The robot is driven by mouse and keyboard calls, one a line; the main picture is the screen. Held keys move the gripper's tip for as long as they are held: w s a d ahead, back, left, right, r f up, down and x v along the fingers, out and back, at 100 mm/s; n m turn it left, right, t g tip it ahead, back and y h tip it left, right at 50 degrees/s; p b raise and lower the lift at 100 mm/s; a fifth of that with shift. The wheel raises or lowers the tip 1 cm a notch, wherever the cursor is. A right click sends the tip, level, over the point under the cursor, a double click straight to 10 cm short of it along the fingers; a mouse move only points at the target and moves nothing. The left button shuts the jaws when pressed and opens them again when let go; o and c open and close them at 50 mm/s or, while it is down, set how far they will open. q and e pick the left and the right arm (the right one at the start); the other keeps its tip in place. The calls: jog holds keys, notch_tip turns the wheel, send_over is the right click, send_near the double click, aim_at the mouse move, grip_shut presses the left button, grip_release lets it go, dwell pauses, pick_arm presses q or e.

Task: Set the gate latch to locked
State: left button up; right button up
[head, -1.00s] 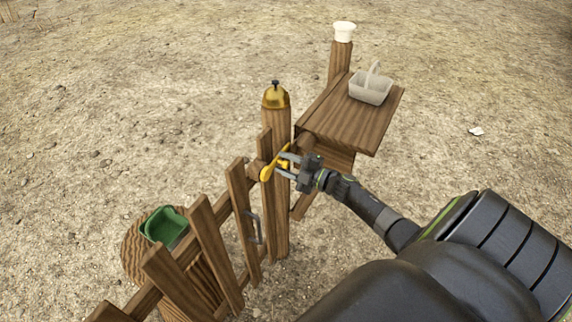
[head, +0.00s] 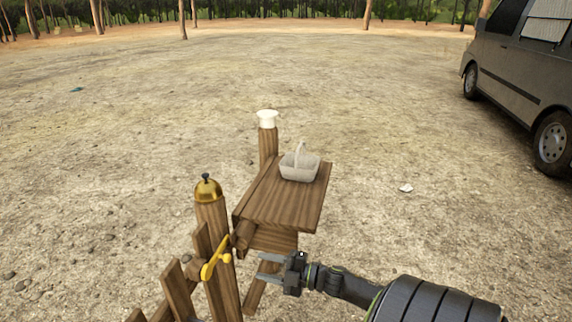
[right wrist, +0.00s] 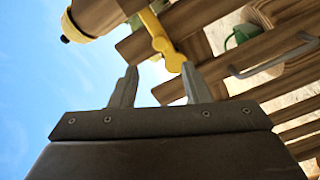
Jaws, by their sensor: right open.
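The yellow gate latch (head: 216,257) sits on the gate post (head: 218,215), below the brass bell. Its lever slants, with the upper end to the right and the lower end to the left. My right gripper (head: 261,267) is open and empty, a short gap to the right of the latch. In the right wrist view the latch (right wrist: 163,42) shows just beyond the two spread fingers (right wrist: 158,88), apart from them as far as I can tell. My left gripper is not in view.
A brass bell (head: 208,190) tops the gate post. A wooden shelf (head: 265,208) behind it holds a pale basket (head: 299,168); a white-capped post (head: 268,140) stands beyond. Gate slats (head: 178,290) run to the lower left. A grey van (head: 520,75) is parked at the right.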

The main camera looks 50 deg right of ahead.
jog(key=v, duration=0.5)
jog(key=shift+s+d, duration=0.15)
jog(key=shift+s, duration=0.15)
jog(key=s+d+f+m+g+h, duration=0.1)
jog(key=s+f+m+g+h, duration=0.35)
jog(key=f, duration=0.95)
jog(key=s+d+f+m+g+h, duration=0.15)
jog(key=s+f+m+h, duration=0.5)
jog(key=f, duration=0.75)
jog(key=s+a+f+m+g+y, duration=0.1)
jog(key=s+a+f+m+g, duration=0.2)
jog(key=s+a+f, duration=0.5)
jog(key=s+a+f+m+g+y, duration=0.2)
jog(key=s+a+f+m+g, duration=0.2)
jog(key=s+a, duration=0.7)
notch_tip(320, 180, down, 4)
jog(key=shift+s+a+r+g, duration=0.1)
jog(key=shift+s+a+g, duration=0.15)
jog(key=shift+s+g, duration=0.95)
